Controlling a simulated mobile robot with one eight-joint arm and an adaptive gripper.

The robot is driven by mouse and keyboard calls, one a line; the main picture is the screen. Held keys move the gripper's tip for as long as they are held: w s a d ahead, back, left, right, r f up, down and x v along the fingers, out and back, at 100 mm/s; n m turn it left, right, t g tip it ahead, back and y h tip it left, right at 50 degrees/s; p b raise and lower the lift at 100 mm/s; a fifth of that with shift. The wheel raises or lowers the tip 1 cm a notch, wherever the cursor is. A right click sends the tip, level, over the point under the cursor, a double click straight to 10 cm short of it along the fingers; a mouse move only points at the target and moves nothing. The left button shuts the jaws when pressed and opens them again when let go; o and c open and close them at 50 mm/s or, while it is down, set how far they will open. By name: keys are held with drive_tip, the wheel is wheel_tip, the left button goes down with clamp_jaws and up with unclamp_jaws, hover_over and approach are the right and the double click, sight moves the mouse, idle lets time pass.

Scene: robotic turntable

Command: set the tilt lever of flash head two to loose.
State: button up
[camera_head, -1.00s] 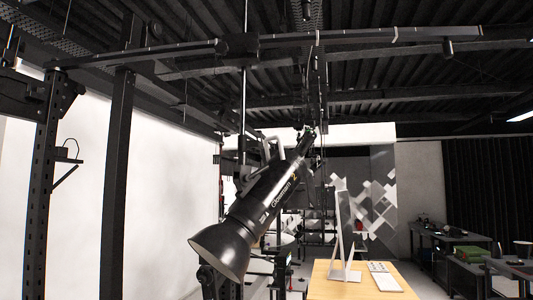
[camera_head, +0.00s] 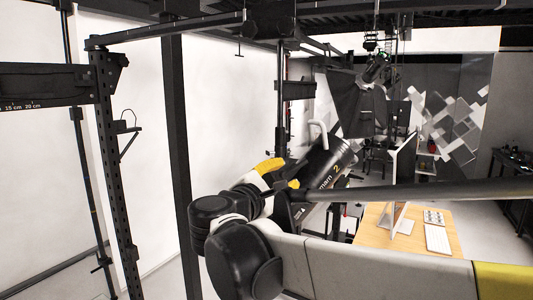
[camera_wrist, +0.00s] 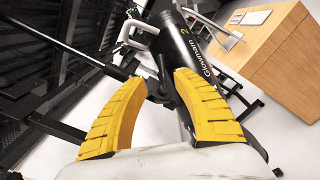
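Flash head two (camera_head: 325,168) is a black cylinder marked "2", hanging tilted in the middle of the head view and partly hidden by my arm. In the wrist view flash head two (camera_wrist: 190,45) runs from the top centre down to the right. A pale bent handle (camera_wrist: 133,35) stands at its left side. A dark bracket with a lever-like part (camera_wrist: 160,90) shows between my yellow fingers; I cannot tell whether they touch it. My gripper (camera_wrist: 160,79) is open, its fingertips apart on either side of this part. In the head view my gripper (camera_head: 275,172) is just left of the flash head.
A black rod runs from the bracket to the left in the wrist view. A wooden desk (camera_head: 372,240) with a monitor and a keyboard (camera_head: 437,239) stands below right. Black upright posts (camera_head: 180,130) and overhead rails stand at the left. Another dark light (camera_head: 357,103) hangs behind.

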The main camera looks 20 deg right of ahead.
sight(301, 165)
drive_tip(key=p+x, duration=0.1)
drive_tip(key=x, duration=0.9)
drive_tip(key=shift+f+p, duration=0.1)
drive_tip(key=shift+p, duration=0.3)
clamp_jaws()
